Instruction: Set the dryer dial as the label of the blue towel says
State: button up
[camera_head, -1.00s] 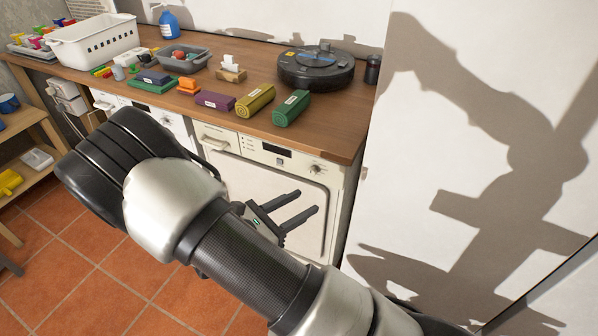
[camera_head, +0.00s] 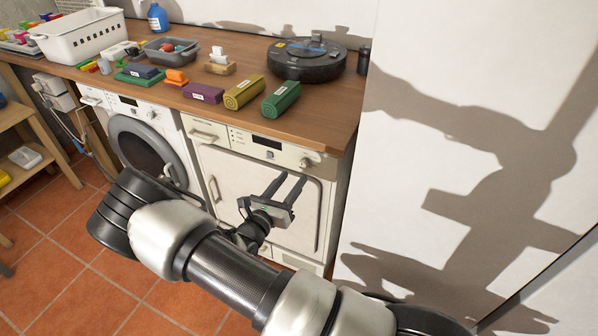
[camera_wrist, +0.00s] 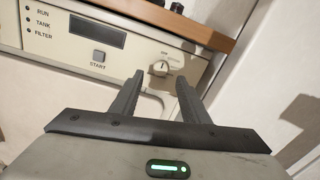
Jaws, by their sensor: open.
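The dryer (camera_head: 213,160) stands under the right end of the wooden counter. Its dial (camera_head: 304,162) is a small round knob on the right of the front panel; in the wrist view the dial (camera_wrist: 160,68) shows a dark pointer mark roughly upright, with markings too small to read. My gripper (camera_head: 292,177) is open and empty in front of the dryer; in the wrist view the gripper (camera_wrist: 160,80) has its fingertips on either side of the dial, apparently short of it. A dark blue folded towel (camera_head: 146,70) lies on a green one on the counter; its label is unreadable.
Purple (camera_head: 203,93), yellow (camera_head: 244,93) and green (camera_head: 281,99) towels lie near the counter's front edge. A robot vacuum (camera_head: 306,58) sits behind them. The counter edge (camera_wrist: 185,38) overhangs above the dial. A washer (camera_head: 145,140) stands left, a white wall right.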

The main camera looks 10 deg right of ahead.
aim_at(302, 167)
jog(key=shift+x, duration=2.65)
grip_shut()
